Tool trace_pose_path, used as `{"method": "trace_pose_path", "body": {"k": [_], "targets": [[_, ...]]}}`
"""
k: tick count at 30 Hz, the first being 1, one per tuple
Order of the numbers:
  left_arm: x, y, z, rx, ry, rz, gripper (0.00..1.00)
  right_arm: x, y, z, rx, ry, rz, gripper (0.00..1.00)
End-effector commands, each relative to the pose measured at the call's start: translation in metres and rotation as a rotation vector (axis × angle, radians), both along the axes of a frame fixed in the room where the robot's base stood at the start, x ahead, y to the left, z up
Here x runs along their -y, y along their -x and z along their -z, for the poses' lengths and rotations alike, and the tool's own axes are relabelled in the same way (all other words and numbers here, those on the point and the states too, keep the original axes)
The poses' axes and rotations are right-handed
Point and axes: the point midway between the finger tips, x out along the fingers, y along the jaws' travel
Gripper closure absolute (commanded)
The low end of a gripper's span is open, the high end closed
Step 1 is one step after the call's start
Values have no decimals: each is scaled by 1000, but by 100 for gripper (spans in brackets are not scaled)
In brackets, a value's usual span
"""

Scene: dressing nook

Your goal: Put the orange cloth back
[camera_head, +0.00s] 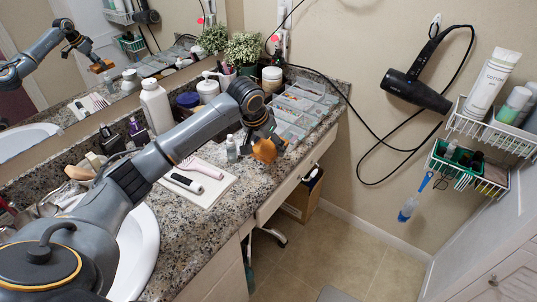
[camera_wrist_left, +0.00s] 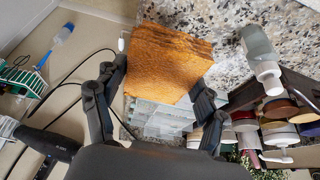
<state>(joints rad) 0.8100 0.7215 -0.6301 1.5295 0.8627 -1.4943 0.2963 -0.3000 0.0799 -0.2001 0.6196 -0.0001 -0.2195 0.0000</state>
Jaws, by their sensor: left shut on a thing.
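The orange cloth (camera_head: 266,150) is a folded, square-looking pad near the front edge of the granite counter (camera_head: 215,232). My left gripper (camera_head: 262,136) is shut on the orange cloth. In the left wrist view the cloth (camera_wrist_left: 170,60) sits between the two dark fingers of the left gripper (camera_wrist_left: 155,92), with speckled counter behind it. I cannot tell whether the cloth touches the counter or hangs just above it. My right gripper is not in view.
Clear organizers (camera_head: 303,100) stand beyond the cloth. A white tray (camera_head: 200,190) with a pink brush and a small clear bottle (camera_head: 231,148) lie to its left. White bottles, jars and a potted plant (camera_head: 243,52) line the mirror side. A hair dryer (camera_head: 415,90) hangs on the wall.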

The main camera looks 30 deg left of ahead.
Motion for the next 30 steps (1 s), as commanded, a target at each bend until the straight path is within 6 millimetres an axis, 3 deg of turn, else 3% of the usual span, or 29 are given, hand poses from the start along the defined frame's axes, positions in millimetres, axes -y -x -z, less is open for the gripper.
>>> {"method": "trace_pose_path", "body": {"k": [1, 6, 14, 19, 30], "targets": [[-3, -7, 12, -4, 1, -3, 58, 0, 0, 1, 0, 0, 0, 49], [-11, -23, 32, 0, 1, -2, 58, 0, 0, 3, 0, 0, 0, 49], [-16, -33, 46, -1, -1, -1, 58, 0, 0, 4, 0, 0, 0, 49], [-16, -31, 71, -1, -1, 1, 58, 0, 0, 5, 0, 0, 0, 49], [-16, -31, 76, -1, 0, 0, 58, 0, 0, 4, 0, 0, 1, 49]]}}
